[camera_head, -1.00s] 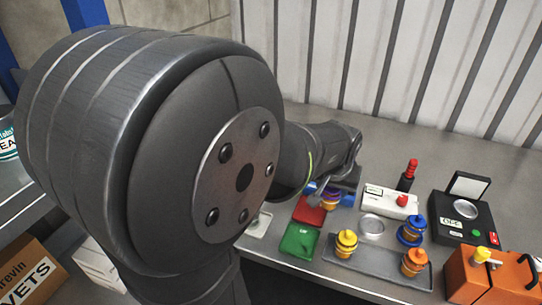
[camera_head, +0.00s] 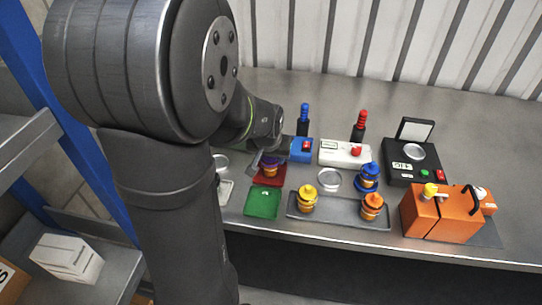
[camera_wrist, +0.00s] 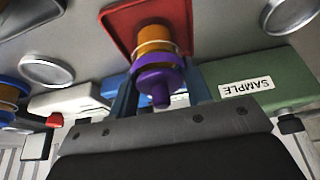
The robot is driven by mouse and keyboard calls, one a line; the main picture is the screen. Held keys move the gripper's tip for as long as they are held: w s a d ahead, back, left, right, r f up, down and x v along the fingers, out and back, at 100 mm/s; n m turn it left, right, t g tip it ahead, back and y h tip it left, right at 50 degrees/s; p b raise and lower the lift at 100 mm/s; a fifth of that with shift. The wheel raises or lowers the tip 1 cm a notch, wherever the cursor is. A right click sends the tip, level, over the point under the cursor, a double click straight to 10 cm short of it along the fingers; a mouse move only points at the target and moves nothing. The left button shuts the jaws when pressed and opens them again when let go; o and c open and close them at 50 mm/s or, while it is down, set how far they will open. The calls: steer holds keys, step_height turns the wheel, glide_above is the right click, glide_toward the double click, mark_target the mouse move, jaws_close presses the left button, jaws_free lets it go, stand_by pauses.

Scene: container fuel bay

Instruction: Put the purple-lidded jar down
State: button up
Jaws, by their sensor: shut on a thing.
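The purple-lidded jar (camera_head: 269,169) has an amber body and is upright in the head view. In the wrist view the jar (camera_wrist: 158,78) stands between my two fingers, its lid toward the camera. My gripper (camera_head: 262,163) is shut on it; the fingers flank the lid in the wrist view (camera_wrist: 160,95). The jar is at the red tray (camera_head: 273,182), which also shows behind its body in the wrist view (camera_wrist: 117,20). I cannot tell whether its base touches the tray. My arm hides the left part of this area.
A green tray (camera_head: 262,203) lies in front of the red one. A blue device (camera_head: 302,152) and white device (camera_head: 340,154) stand behind right. An orange container (camera_head: 430,212) stands farther right.

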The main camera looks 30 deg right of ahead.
steer(key=shift+f, duration=0.15)
steer(key=o, duration=1.1)
steer(key=shift+c, duration=0.2)
steer(key=v, duration=1.2)
steer(key=x, duration=1.1)
steer(key=shift+w+d+f, duration=0.15)
steer(key=shift+f, duration=0.2)
steer(key=shift+r, duration=0.75)
